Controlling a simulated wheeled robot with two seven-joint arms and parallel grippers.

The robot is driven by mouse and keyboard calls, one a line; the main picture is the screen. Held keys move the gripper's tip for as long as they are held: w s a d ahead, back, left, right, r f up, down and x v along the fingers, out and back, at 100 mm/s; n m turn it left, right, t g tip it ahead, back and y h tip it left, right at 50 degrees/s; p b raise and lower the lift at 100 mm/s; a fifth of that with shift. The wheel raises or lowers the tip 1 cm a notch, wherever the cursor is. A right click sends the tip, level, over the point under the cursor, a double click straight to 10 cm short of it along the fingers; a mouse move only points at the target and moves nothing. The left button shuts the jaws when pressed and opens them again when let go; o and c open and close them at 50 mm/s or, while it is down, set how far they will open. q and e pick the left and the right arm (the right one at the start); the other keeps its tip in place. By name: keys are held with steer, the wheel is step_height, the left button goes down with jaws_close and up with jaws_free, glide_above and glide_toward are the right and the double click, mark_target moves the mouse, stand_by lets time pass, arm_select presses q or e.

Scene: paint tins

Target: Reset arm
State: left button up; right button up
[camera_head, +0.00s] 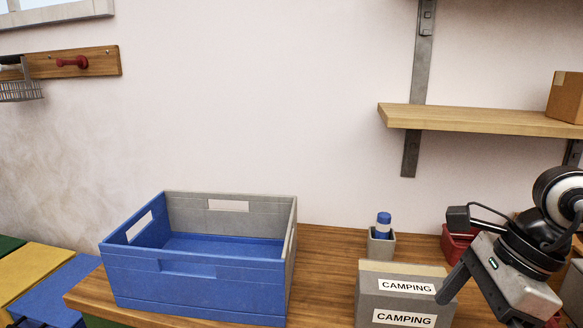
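My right arm comes in from the right edge, and its gripper (484,311) points down at the lower right. Its two dark fingers are spread apart, with nothing seen between them. The left finger is in front of the right side of a grey box labelled CAMPING (398,285) in this view; I cannot tell whether they touch. The lower end of the right finger is close to the bottom edge of the picture. My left gripper is not in view.
A blue and grey crate (195,287), empty where I see inside, stands on the wooden bench (325,255). A small grey holder with a blue-capped item (383,225) and a red bin (455,243) are behind the CAMPING box. A wooden shelf (470,119) holds a cardboard box (567,97).

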steer(key=a+r+y, duration=0.2)
steer(key=a+y, duration=0.6)
steer(key=a, duration=0.4)
steer(key=a+r+m+t+y, duration=0.2)
steer(key=a+r+m+y, duration=0.3)
steer(key=r+m+y, duration=0.25)
steer(key=n+t+h, duration=1.3)
steer(key=n+h, duration=0.7)
steer(key=n, duration=1.6)
glide_above(422, 315)
steer(key=s+a, duration=0.3)
steer(key=s, duration=0.2)
step_height(422, 315, down, 16)
steer(key=s+a+f+m+g, duration=0.2)
steer(key=s+f+m+g, duration=0.4)
steer(key=s+f+g, duration=0.9)
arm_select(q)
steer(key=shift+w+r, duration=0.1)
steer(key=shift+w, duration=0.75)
arm_select(e)
steer(key=w+a+f+t+y, duration=0.3)
steer(key=a+f+t, duration=0.2)
steer(key=t, duration=0.5)
steer(key=shift+a+y, duration=0.35)
steer(key=shift+a, duration=0.2)
